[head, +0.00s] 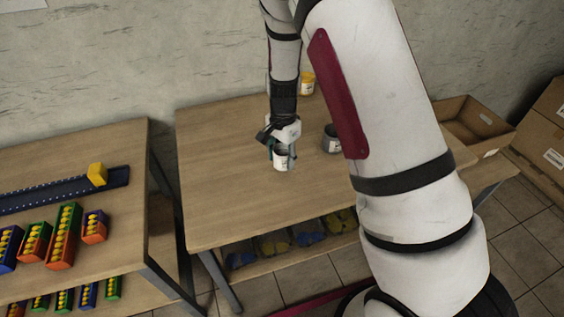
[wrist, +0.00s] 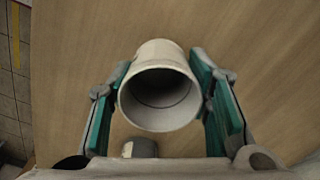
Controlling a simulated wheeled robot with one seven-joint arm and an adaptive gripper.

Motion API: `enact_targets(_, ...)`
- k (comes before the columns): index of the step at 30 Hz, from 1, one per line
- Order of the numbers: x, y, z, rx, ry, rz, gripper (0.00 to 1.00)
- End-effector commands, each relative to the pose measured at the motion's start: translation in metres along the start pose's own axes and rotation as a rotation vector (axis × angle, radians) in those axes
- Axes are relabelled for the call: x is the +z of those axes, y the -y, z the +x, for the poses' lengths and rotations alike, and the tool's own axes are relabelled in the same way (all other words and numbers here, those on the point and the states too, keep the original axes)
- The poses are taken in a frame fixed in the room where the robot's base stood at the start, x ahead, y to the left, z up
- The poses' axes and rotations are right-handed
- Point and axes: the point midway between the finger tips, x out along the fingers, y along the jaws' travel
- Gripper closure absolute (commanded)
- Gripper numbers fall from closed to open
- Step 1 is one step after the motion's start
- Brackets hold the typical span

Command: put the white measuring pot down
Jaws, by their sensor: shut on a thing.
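The white measuring pot (head: 281,160) is between the fingers of my gripper (head: 279,149), upright over the middle of the wooden table (head: 225,190). In the wrist view my gripper (wrist: 162,72) has its green-lined fingers shut on both sides of the pot (wrist: 158,52), whose round mouth faces the camera and looks empty. The pot's base is at or very close to the tabletop; I cannot tell whether it touches.
A grey pot (head: 330,142) stands to the right of my gripper, and a yellow pot (head: 307,84) stands behind it. A cardboard box (head: 462,122) is at the right. A second table (head: 120,150) with colored bins is at the left. The tabletop left and front is clear.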

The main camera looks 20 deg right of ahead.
Motion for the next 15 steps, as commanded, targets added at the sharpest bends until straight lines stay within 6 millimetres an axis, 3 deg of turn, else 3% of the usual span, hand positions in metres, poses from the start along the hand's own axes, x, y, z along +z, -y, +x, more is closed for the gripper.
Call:
enact_targets(3,-0.005,0.009,0.002,0.000,-0.001,0.000,0.84)
enact_targets(9,-0.004,0.007,0.029,0.003,0.002,0.001,0.84)
enact_targets(15,-0.005,0.008,0.036,0.000,0.000,0.000,0.84)
